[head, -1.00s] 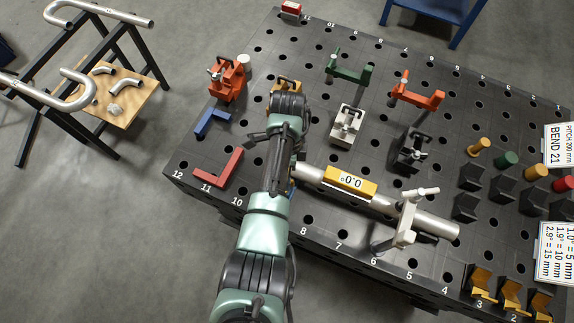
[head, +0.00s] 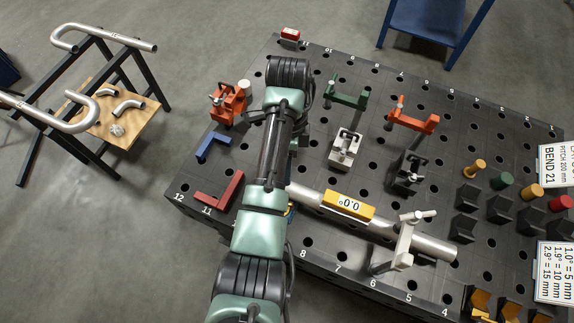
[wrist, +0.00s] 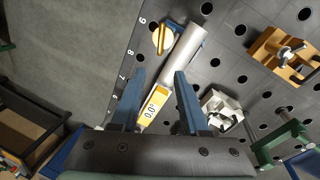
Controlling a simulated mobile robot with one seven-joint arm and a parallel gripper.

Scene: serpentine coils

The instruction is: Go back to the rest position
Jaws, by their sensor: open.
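My gripper (wrist: 157,88) shows in the wrist view with its two blue fingers spread apart and nothing between them touching. It is above the table, over the pipe and the yellow level. In the head view my arm reaches up over the table's left part and hides the gripper. The silver pipe (head: 436,245) lies along the table's front edge and also shows in the wrist view (wrist: 183,58). The yellow level (head: 348,206), reading 0.0, sits on it. A white clamp (head: 403,245) stands at the pipe's right part.
The perforated dark table (head: 300,225) carries a red-orange clamp (head: 229,104), a green clamp (head: 346,95), an orange clamp (head: 413,117), a pale clamp (head: 345,148) and a black clamp (head: 409,172). A gold clamp (wrist: 285,55) shows in the wrist view. A rack with bent pipes (head: 75,115) stands left.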

